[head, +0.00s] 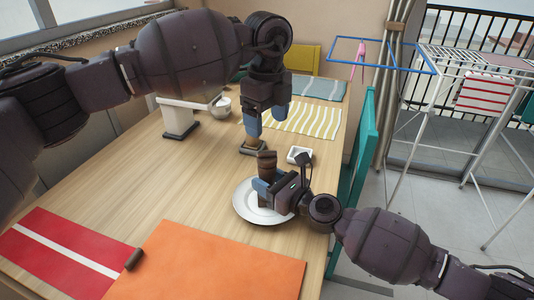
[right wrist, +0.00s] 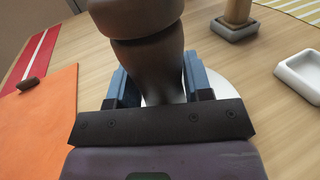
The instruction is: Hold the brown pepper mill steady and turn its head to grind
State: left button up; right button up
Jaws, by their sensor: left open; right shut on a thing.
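The brown pepper mill (head: 266,162) stands roughly upright at the white plate (head: 243,207). In the right wrist view the mill (right wrist: 148,60) rises between the blue fingers, its wider head above a narrow neck. My right gripper (head: 270,187) is shut on the mill's body, below the head; it also shows in the right wrist view (right wrist: 158,92). The mill's foot is hidden, so I cannot tell whether it touches the plate. My left gripper (head: 265,122) is open and empty, pointing down, above and behind the mill, apart from its head.
A wooden post on a dark square base (right wrist: 235,28) stands behind the mill, near my left gripper. A small white dish (head: 299,155) is to its right. An orange mat (head: 205,265), a red mat (head: 65,250) and a striped cloth (head: 305,119) lie on the table. The left middle is clear.

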aim_at(267, 151)
pick_arm(q)
notch_tip(267, 151, down, 9)
jog(key=shift+f, duration=0.1)
dwell(0.3)
jog(key=shift+c, duration=0.4)
jog(key=c, duration=0.8)
jog(key=shift+c, duration=0.2)
jog(key=shift+m, duration=0.4)
jog(key=m, duration=0.6)
jog(key=shift+m, duration=0.3)
jog(key=m, duration=0.3)
jog(key=shift+m, duration=2.2)
